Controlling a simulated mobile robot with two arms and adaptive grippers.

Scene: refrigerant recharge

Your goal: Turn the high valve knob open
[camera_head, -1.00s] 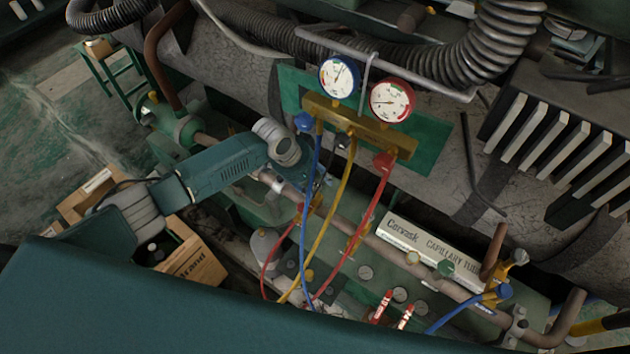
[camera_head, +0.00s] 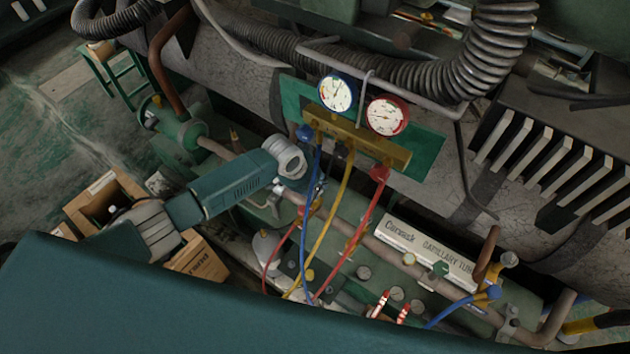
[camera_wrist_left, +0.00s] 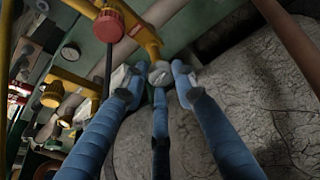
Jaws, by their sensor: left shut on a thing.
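The high-side valve is a brass-yellow body (camera_wrist_left: 148,42) with a red cap (camera_wrist_left: 108,25) and a small red label, seen in the left wrist view. My left gripper (camera_wrist_left: 159,76) has its three blue fingers closed at the end of this body, around a small grey knob that they mostly hide. In the head view my left gripper (camera_head: 316,186) reaches in from the left to the pipe, beside the hoses. The valve there is largely covered by the gripper and hoses; its red part (camera_head: 305,209) shows just below. My right gripper is not in view.
The gauge manifold (camera_head: 350,138) with a blue gauge (camera_head: 338,92) and a red gauge (camera_head: 386,115) is just above. Blue, yellow and red hoses (camera_head: 366,225) hang close by the gripper. A similar valve with a blue cap (camera_head: 493,292) is at lower right, beyond a white box (camera_head: 425,248).

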